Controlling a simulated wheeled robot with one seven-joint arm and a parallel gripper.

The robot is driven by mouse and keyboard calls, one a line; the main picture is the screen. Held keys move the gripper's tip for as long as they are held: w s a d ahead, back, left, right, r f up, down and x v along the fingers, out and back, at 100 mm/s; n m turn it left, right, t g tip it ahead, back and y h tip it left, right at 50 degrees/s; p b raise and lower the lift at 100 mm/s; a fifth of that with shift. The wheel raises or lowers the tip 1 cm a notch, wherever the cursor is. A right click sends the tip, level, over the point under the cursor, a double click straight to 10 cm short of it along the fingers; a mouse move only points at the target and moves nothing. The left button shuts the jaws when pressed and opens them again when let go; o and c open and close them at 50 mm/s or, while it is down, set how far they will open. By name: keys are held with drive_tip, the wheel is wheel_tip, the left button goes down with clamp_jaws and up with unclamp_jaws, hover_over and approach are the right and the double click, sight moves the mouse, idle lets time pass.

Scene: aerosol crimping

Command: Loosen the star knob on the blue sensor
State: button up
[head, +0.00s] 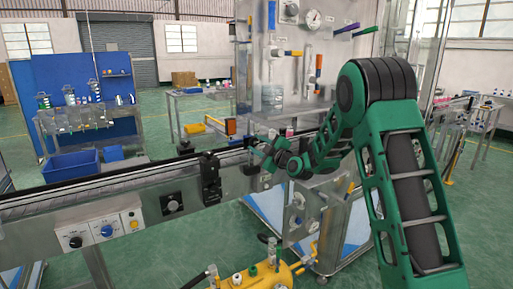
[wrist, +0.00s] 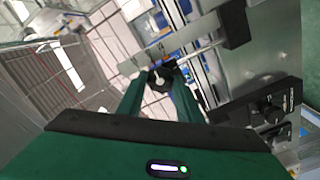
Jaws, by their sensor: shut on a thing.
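My gripper (head: 258,147) is at the conveyor's side rail in the head view, small and partly merged with the hardware there. In the wrist view my gripper (wrist: 154,75) has its two green fingers closed around a small dark knob (wrist: 168,71) with a pale stem or centre. The knob looks like the star knob, but its lobes are mostly hidden by the fingers. A metal rod runs beside it to a black block. The blue sensor's body cannot be clearly made out; only small blue patches show behind the fingertips in the wrist view.
The conveyor (head: 100,191) runs along the front, with a black bracket (head: 209,178) left of my gripper. A control panel with knobs (head: 104,231) is at lower left. A yellow tank (head: 262,278) stands below. A machine frame rises behind my gripper.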

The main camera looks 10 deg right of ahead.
drive_tip(key=shift+n, duration=0.3)
drive_tip(key=o, duration=1)
drive_tip(key=shift+o, duration=0.2)
drive_tip(key=shift+s, duration=0.15)
drive_tip(key=v, duration=1)
drive_tip(key=shift+s, duration=0.2)
